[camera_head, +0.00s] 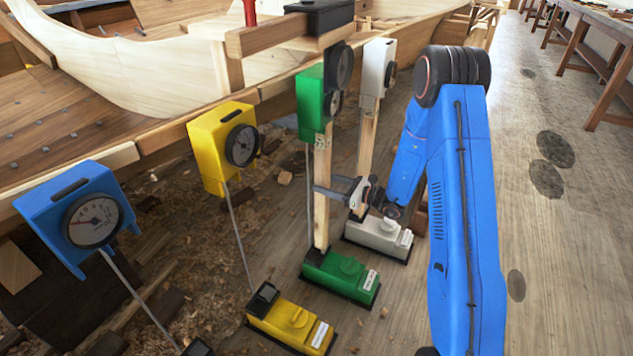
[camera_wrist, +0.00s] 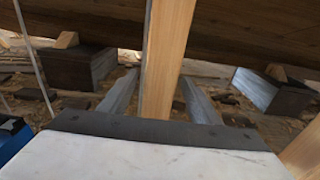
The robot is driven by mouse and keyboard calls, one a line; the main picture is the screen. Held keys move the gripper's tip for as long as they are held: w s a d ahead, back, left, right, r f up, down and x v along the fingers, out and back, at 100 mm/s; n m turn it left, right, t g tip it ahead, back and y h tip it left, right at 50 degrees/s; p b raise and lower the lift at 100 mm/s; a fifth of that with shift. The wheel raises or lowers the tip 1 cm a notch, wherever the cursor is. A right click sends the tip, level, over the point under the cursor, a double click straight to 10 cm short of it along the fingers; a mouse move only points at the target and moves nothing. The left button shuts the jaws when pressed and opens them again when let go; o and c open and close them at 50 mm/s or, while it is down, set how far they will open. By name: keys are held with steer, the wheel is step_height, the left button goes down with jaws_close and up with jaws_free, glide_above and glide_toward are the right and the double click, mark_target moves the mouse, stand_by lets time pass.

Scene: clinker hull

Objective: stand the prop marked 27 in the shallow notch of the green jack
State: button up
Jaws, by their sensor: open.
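A pale wooden prop (camera_head: 321,215) stands about upright on the green jack (camera_head: 342,276), under the green gauge box (camera_head: 312,100). A small marking near its top is too small to read. Its foot meets the jack's left end; I cannot tell which notch it sits in. My gripper (camera_head: 328,191) is open around the lower half of this prop. In the wrist view the prop (camera_wrist: 167,60) rises between my two spread fingers (camera_wrist: 158,90), with gaps showing at both sides. The prop's foot is hidden in the wrist view.
A white jack (camera_head: 380,237) with its own prop (camera_head: 367,140) stands close behind, near my wrist. A yellow jack (camera_head: 292,320) stands in front, with thin rods under the yellow (camera_head: 222,150) and blue (camera_head: 75,220) gauge boxes. The hull (camera_head: 150,75) overhangs. Floor at right is open.

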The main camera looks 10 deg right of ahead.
steer(key=v, duration=1.1)
steer(key=shift+s+d, duration=0.2)
steer(key=shift+d, duration=0.1)
steer(key=shift+s+d+f, duration=0.1)
steer(key=shift+d, duration=0.05)
steer(key=v, duration=0.4)
steer(key=shift+s+d+f, duration=0.1)
steer(key=shift+s+d, duration=0.15)
stand_by(0.5)
steer(key=shift+d, duration=0.15)
